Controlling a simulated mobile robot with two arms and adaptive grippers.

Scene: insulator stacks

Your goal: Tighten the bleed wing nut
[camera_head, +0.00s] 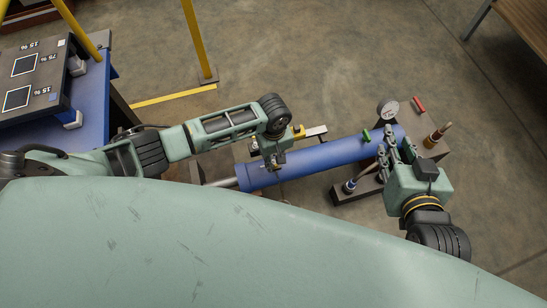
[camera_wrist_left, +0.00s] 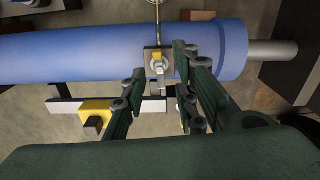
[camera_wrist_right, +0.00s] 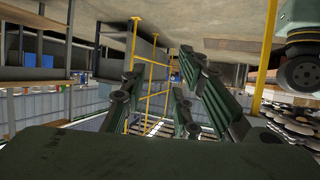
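A thick blue cylinder (camera_head: 320,157) lies across the stand; it also fills the upper part of the left wrist view (camera_wrist_left: 75,52). A small metal nut (camera_wrist_left: 159,66), which looks like the bleed wing nut, sits on a square plate on its side. My left gripper (camera_head: 273,160) is over the cylinder near its left end. In the left wrist view its fingers (camera_wrist_left: 163,75) are spread either side of the nut, with a visible gap. My right gripper (camera_head: 389,151) is beside the cylinder's right end, below the gauge. Its fingers (camera_wrist_right: 168,85) look spread and empty in the right wrist view.
A round gauge (camera_head: 388,108), a green handle (camera_head: 367,136) and a red handle (camera_head: 419,104) stand near the right gripper. A blue table (camera_head: 92,95) and a yellow post (camera_head: 195,40) are left. Floor behind is clear.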

